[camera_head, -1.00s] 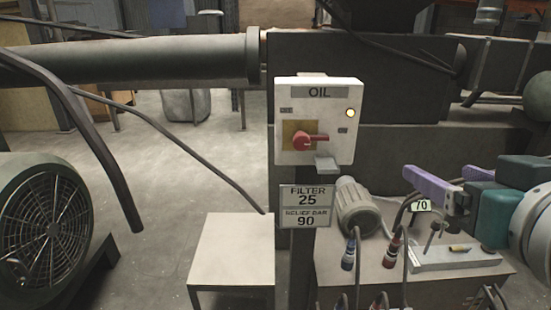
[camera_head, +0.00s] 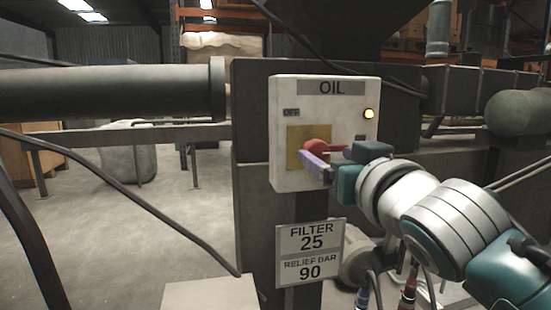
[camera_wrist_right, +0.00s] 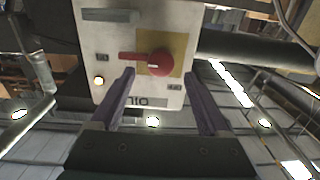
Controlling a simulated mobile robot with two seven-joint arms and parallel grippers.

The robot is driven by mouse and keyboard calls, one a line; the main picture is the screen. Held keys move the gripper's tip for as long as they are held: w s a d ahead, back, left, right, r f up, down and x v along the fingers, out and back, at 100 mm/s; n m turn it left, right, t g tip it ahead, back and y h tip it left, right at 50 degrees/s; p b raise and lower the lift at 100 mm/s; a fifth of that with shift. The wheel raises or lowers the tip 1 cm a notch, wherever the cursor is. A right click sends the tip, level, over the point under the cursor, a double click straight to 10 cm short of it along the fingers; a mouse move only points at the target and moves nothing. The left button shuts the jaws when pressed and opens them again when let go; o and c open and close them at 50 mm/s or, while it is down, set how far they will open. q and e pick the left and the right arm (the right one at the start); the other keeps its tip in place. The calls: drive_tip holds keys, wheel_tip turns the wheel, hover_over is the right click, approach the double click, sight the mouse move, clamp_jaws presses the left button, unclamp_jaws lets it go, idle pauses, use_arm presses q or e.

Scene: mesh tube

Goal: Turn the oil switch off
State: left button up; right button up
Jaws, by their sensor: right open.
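The white OIL switch box (camera_head: 350,107) stands upright on a dark post in the head view. Its red rotary knob (camera_head: 314,147) sits on a yellow plate, with its handle pointing right, towards the ON label. A lamp (camera_head: 369,114) at the upper right of the box is lit. My right gripper (camera_head: 313,160) is at the front of the box, just below the knob and partly covering it. In the right wrist view its two purple fingers (camera_wrist_right: 160,75) are apart, with the red knob (camera_wrist_right: 158,62) between and beyond their tips. Contact cannot be told. My left gripper is not in view.
A FILTER 25 / RELIEF BAR 90 sign (camera_head: 311,253) hangs below the box. A thick dark pipe (camera_head: 110,92) runs in from the left. A pale tabletop (camera_head: 210,293) is at the bottom. Cables and plugs (camera_head: 362,297) hang at the lower right.

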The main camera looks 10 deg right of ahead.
sight(320, 151)
drive_tip(key=shift+w+b, duration=0.3)
drive_tip(key=shift+w, duration=1.35)
drive_tip(key=shift+a, duration=0.1)
clamp_jaws()
